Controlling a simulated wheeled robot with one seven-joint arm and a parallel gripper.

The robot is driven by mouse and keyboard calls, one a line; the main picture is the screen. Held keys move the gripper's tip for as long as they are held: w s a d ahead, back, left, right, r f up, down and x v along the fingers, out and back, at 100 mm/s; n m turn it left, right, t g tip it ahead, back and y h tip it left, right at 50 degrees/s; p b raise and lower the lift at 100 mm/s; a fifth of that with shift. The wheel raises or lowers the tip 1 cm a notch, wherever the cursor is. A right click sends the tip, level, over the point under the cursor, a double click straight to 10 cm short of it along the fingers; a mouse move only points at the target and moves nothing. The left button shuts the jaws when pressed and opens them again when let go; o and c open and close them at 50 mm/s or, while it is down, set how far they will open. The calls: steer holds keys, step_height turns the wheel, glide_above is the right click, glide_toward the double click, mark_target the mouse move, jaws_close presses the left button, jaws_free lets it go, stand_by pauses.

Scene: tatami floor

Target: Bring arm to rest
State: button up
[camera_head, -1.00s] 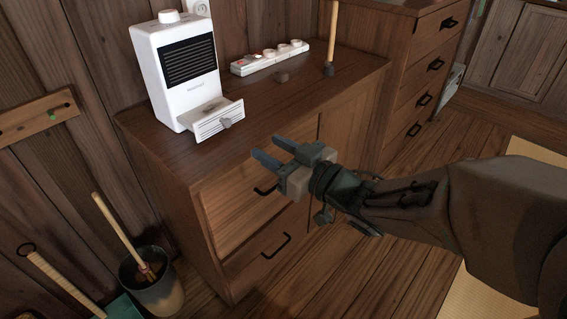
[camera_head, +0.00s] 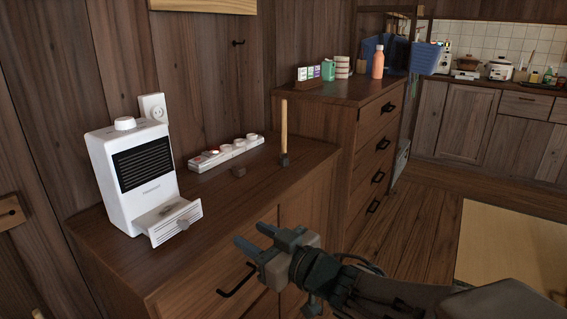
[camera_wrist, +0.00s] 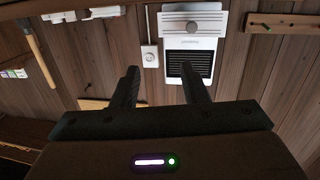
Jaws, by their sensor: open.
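My gripper (camera_head: 255,239) is open and empty in front of the low wooden cabinet (camera_head: 220,200), near its front top edge. In the wrist view, my gripper's two fingers (camera_wrist: 160,86) stand apart with nothing between them. My arm reaches in from the lower right of the head view. A white heater-like box (camera_head: 132,175) with its small front tray pulled out stands on the cabinet. It also shows in the wrist view (camera_wrist: 189,64), upside down, beyond the fingers.
A taller drawer chest (camera_head: 350,125) with bottles and boxes stands behind. Floor at the right (camera_head: 425,205) is open.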

steer(key=w+d+r+m+h+p, duration=0.1)
steer(key=d+r+m+h+p, duration=0.3)
steer(key=d+r+h+p, duration=0.4)
steer(key=w+d+r+m+h+p, duration=0.1)
steer(key=d+r+m+h+p, duration=0.4)
steer(key=d+p, duration=0.5)
steer(key=s+d+r+m+g+p, duration=0.1)
steer(key=s+d+r+g+p, duration=0.2)
steer(key=s+r+g+p, duration=0.5)
steer(key=s+r+p, duration=0.2)
steer(key=s+p, duration=0.3)
steer(key=p, duration=0.2)
steer(key=shift+s+d+m, duration=0.3)
steer(key=shift+s, duration=0.1)
